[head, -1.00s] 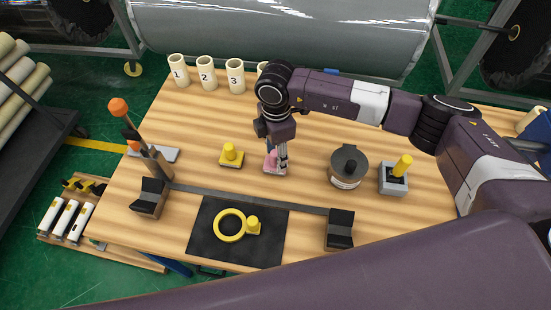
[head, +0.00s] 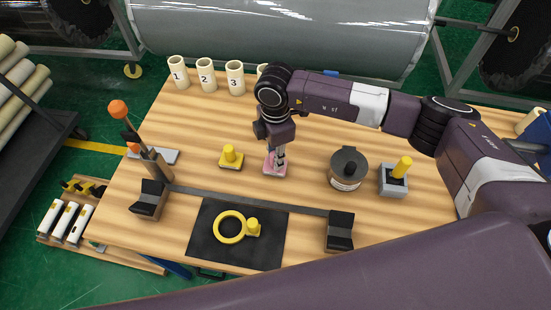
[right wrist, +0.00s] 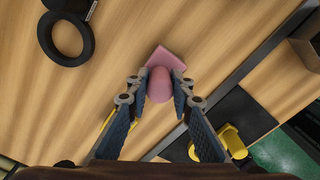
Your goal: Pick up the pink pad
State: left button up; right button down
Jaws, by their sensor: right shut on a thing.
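The pink pad (head: 273,170) lies on the wooden table in the middle of the head view, to the right of a yellow-handled pad. In the right wrist view its flat square pink base (right wrist: 164,58) and its rounded pink handle (right wrist: 160,86) show between the fingers. My right gripper (head: 279,155) points down over it and is shut on the handle; in the right wrist view the fingers (right wrist: 159,90) stand on either side of the handle. The base appears to rest on the table. My left gripper is not in view.
A yellow-handled pad (head: 231,157) stands just left. A round dark-lidded container (head: 347,168) and a grey block with a yellow handle (head: 394,178) stand right. A black mat (head: 207,245) with a yellow ring (head: 218,228) lies in front. Numbered cups (head: 206,75) line the back.

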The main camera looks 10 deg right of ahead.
notch_tip(320, 180, up, 20)
jog(key=b, duration=0.5)
jog(key=shift+f, duration=0.1)
jog(key=c, duration=2.4)
grip_release()
jog(key=c, duration=0.3)
